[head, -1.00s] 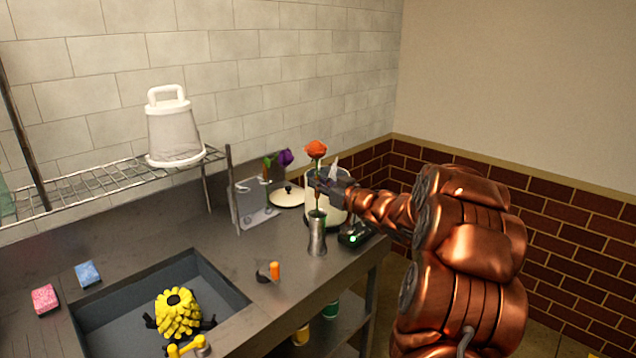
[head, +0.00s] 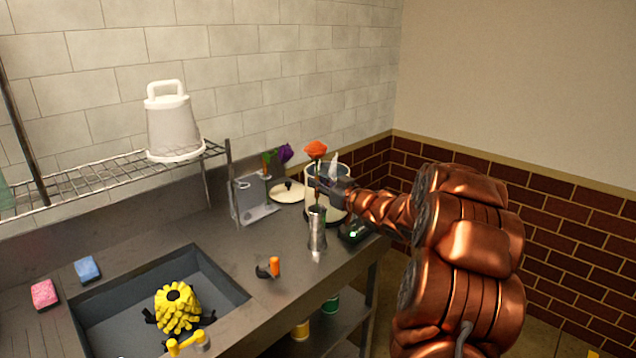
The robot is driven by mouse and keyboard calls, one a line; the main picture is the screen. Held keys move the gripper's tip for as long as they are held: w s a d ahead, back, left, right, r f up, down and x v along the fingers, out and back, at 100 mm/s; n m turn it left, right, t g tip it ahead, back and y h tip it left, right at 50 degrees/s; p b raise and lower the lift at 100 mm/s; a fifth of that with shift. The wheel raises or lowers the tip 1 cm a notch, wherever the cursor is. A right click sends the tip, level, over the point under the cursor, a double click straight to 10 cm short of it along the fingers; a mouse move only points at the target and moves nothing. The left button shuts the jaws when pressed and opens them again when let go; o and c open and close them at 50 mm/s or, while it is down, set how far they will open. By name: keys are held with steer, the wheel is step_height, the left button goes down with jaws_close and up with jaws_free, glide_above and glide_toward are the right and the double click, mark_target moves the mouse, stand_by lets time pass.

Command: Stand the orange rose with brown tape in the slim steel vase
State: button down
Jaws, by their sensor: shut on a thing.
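The orange rose (head: 315,149) stands roughly upright, bloom at the top, above the slim steel vase (head: 317,230) on the counter. My gripper (head: 322,184) is shut on its stem, reaching in from the right. The lower stem runs down to the vase mouth and seems to be inside it; the stem's end is hidden. The tape is too small to make out clearly. A small pale spot shows just under the vase's base; I cannot tell whether it is a reflection or a gap.
A cream pot (head: 340,213) stands close behind the vase, a dark device with a green light (head: 354,232) right of it. A grey box (head: 252,202) with a purple flower (head: 285,153) is left. An orange-handled tool (head: 274,266) lies in front, near the sink (head: 225,282).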

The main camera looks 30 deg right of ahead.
steer(key=shift+f+b, duration=0.3)
steer(key=shift+f, duration=0.35)
steer(key=c, duration=1.1)
jaws_free()
steer(key=shift+o, duration=0.4)
steer(key=o, duration=0.6)
steer(key=shift+s, duration=0.2)
steer(key=shift+s+d+p, duration=0.2)
steer(key=shift+s+d, duration=0.05)
steer(key=shift+s, duration=0.9)
steer(key=shift+s+d+p, duration=0.15)
steer(key=shift+s+d, duration=0.1)
steer(key=shift+s, duration=0.9)
steer(key=shift+s, duration=0.1)
